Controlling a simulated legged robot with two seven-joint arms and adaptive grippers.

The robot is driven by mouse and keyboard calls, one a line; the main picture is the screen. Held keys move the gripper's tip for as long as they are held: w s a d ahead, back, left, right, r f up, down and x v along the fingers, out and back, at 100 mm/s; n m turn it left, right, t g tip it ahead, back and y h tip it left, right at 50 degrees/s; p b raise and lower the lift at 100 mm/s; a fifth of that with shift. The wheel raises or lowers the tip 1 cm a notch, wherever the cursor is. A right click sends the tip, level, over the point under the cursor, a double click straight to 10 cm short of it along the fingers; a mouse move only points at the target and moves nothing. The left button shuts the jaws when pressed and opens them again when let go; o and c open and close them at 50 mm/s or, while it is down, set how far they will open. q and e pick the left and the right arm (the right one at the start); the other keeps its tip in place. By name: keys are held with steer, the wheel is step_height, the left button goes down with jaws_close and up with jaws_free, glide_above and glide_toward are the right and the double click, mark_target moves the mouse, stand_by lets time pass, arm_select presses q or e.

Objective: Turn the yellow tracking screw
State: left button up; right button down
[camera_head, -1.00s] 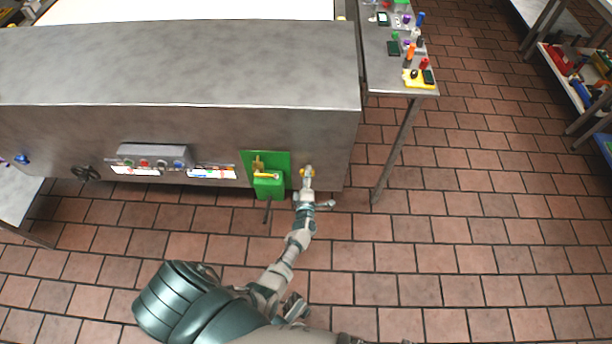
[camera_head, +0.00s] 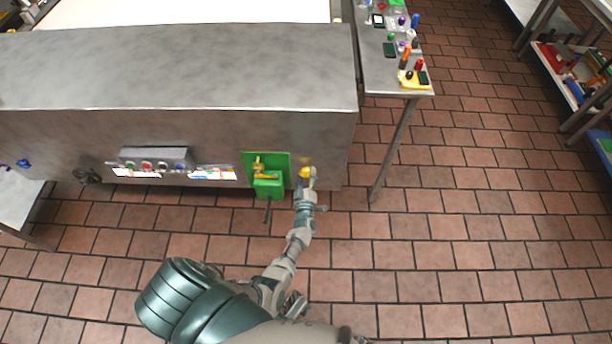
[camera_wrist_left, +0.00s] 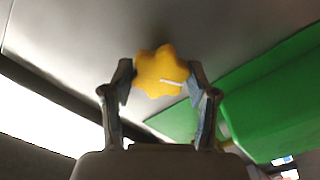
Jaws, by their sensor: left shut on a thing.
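The yellow tracking screw (camera_head: 305,171) is on the front face of the steel machine, just right of a green box. In the left wrist view it is a lobed yellow knob (camera_wrist_left: 160,71) with a white line pointing to the right. My left gripper (camera_head: 306,179) is at the screw. In the left wrist view, the fingers of my left gripper (camera_wrist_left: 164,82) stand on both sides of the knob and are shut on it. My right gripper is not in view.
The green box (camera_head: 267,180) with yellow fittings sits close left of the screw. A control panel (camera_head: 155,159) is farther left. A side table (camera_head: 385,75) with small coloured parts stands right of the machine (camera_head: 180,70). The tiled floor in front is clear.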

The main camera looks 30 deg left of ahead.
arm_select(q)
steer(key=shift+d+f, duration=0.2)
steer(key=o, duration=1.2)
steer(key=shift+w, duration=0.1)
steer(key=shift+c, duration=0.2)
steer(key=v, duration=1.2)
steer(key=shift+a, duration=0.15)
